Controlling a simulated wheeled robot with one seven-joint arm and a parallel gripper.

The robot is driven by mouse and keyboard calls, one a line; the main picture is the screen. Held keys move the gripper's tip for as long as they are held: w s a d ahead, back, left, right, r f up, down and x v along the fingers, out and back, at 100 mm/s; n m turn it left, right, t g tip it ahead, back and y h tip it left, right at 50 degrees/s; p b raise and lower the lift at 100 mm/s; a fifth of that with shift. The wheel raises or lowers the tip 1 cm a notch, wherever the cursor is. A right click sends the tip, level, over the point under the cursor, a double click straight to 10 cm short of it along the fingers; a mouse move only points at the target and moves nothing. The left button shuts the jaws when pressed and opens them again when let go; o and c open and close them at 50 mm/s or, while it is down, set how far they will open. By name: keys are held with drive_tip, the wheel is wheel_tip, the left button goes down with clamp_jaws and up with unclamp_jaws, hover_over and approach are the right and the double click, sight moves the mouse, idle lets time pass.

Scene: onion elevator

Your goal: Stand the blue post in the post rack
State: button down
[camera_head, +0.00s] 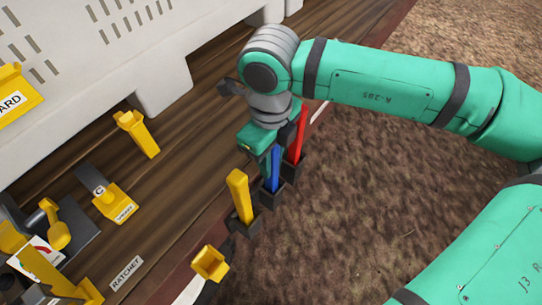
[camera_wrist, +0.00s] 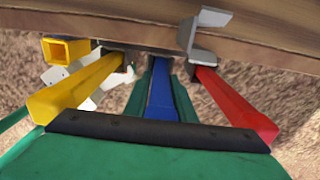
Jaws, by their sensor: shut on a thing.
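The blue post (camera_head: 276,168) is upright between a yellow post (camera_head: 240,196) and a red post (camera_head: 299,135). Its lower end is at the middle dark socket (camera_head: 275,196) of the post rack along the table's edge. It looks to be inside the socket, but I cannot tell how deep. My gripper (camera_head: 268,150) is shut on the blue post from above. In the wrist view the blue post (camera_wrist: 161,95) lies between my green fingers (camera_wrist: 160,85), with the yellow post (camera_wrist: 85,85) to the left and the red post (camera_wrist: 235,105) to the right.
A hollow yellow square holder (camera_head: 210,263) is at the table edge near the yellow post. A yellow tool (camera_head: 137,133), a yellow block (camera_head: 115,204) and a "RATCHET" label (camera_head: 127,273) are on the wooden table. A large pale crate (camera_head: 110,60) stands behind. Brown ground lies right.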

idle(0.3)
drive_tip(key=c, duration=1.4)
unclamp_jaws()
wheel_tip(320, 180, up, 11)
drive_tip(key=shift+f, duration=0.15)
